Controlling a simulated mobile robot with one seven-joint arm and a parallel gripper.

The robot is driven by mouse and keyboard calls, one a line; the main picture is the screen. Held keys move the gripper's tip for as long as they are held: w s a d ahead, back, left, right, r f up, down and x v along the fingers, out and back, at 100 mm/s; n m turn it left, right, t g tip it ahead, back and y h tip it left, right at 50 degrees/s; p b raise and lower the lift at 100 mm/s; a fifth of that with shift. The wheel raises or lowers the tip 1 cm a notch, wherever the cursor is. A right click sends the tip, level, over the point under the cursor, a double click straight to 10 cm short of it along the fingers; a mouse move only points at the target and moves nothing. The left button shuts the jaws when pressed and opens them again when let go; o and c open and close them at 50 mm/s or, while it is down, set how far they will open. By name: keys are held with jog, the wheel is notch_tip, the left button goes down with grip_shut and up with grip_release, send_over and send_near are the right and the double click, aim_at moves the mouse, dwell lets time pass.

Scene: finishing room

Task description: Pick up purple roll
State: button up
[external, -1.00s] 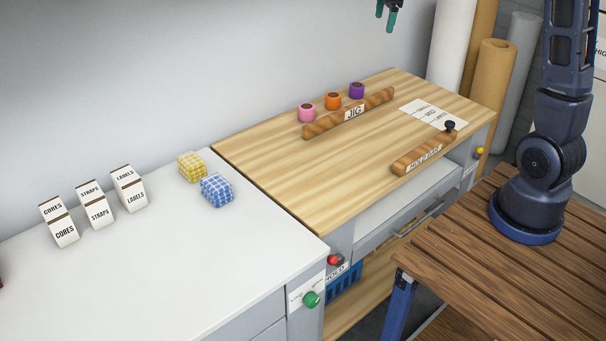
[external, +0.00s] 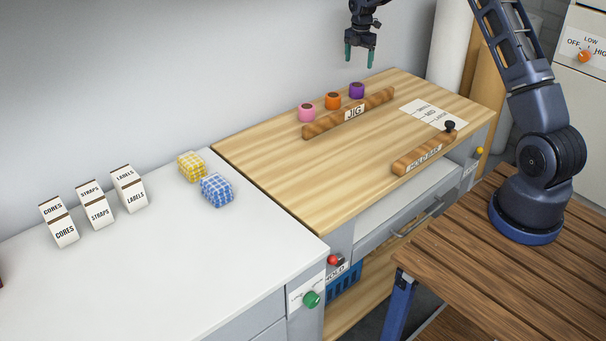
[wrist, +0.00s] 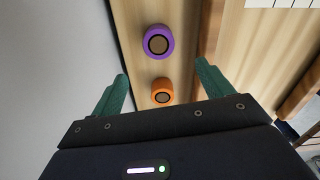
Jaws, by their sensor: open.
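The purple roll (external: 357,91) stands at the back right of a row of three rolls on the wooden bench top, behind the wooden jig bar. In the wrist view the purple roll (wrist: 158,41) shows from above with a brown centre, beyond the fingertips. My gripper (external: 359,63) is open and empty, in the air above the purple roll. In the wrist view my gripper (wrist: 160,82) has its teal fingers spread on either side of the orange roll's place in the picture, without touching it.
The orange roll (external: 333,101) stands beside the purple one, and the pink roll (external: 307,113) beyond it at the left. The jig bar (external: 348,113) runs in front of them. A second wooden bar with a black knob (external: 425,153) lies at the front edge. The bench middle is clear.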

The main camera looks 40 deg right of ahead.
aim_at(357, 85)
jog(key=shift+w+d+f, duration=0.15)
jog(key=shift+f, duration=0.4)
jog(key=shift+w+d+f, duration=0.15)
jog(key=shift+f, duration=0.4)
notch_tip(357, 85, down, 10)
jog(key=shift+s+f, duration=0.1)
jog(key=shift+s, duration=0.05)
jog(key=c, duration=1.1)
